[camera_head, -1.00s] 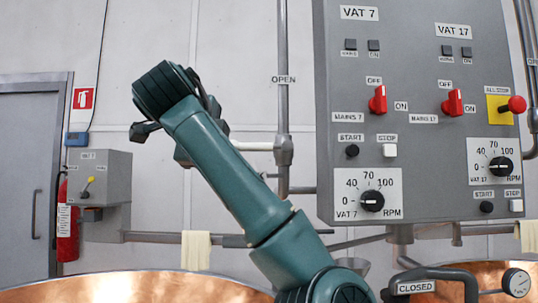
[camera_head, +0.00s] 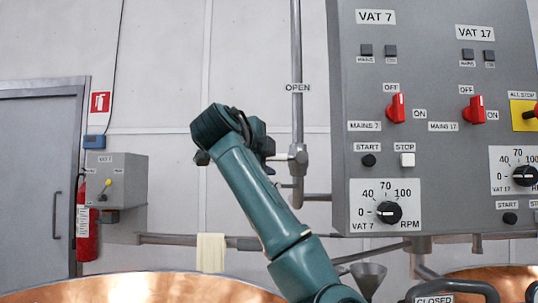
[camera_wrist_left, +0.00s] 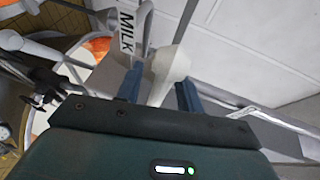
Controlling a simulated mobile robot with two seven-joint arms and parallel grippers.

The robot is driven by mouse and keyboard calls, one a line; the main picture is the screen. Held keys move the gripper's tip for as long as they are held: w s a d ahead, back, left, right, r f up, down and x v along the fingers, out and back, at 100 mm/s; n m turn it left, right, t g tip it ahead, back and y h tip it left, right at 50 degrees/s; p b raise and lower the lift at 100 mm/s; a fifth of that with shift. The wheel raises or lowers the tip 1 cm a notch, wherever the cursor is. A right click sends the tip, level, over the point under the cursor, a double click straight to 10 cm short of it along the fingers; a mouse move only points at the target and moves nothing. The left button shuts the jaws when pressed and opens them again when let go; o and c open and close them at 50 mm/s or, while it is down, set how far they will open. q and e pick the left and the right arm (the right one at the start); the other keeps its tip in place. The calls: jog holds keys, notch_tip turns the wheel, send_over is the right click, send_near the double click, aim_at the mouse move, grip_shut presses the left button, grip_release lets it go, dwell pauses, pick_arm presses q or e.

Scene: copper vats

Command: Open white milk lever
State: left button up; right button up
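The white milk lever (camera_head: 282,157) sticks out sideways to the left from a valve on the vertical grey pipe (camera_head: 297,110); most of it is hidden by my left gripper (camera_head: 272,156). In the left wrist view a white tapering lever end (camera_wrist_left: 168,68) stands between the two blue fingers of my left gripper (camera_wrist_left: 160,90), with a visible gap on its right side. The fingers are apart, one on each side of it. A MILK label (camera_wrist_left: 127,32) is beside it at the top. My right gripper is not in view.
The grey control panel (camera_head: 440,100) with red switches and dials is close on the right. An OPEN label (camera_head: 297,88) is above the valve, and a CLOSED label (camera_head: 433,299) is at lower right. Copper vats (camera_head: 140,288) span the bottom. A small grey box (camera_head: 122,180) hangs at left.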

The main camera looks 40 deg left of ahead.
pick_arm(q)
jog(key=shift+w+a+f, duration=0.15)
jog(key=shift+w, duration=0.35)
grip_shut()
dwell(0.3)
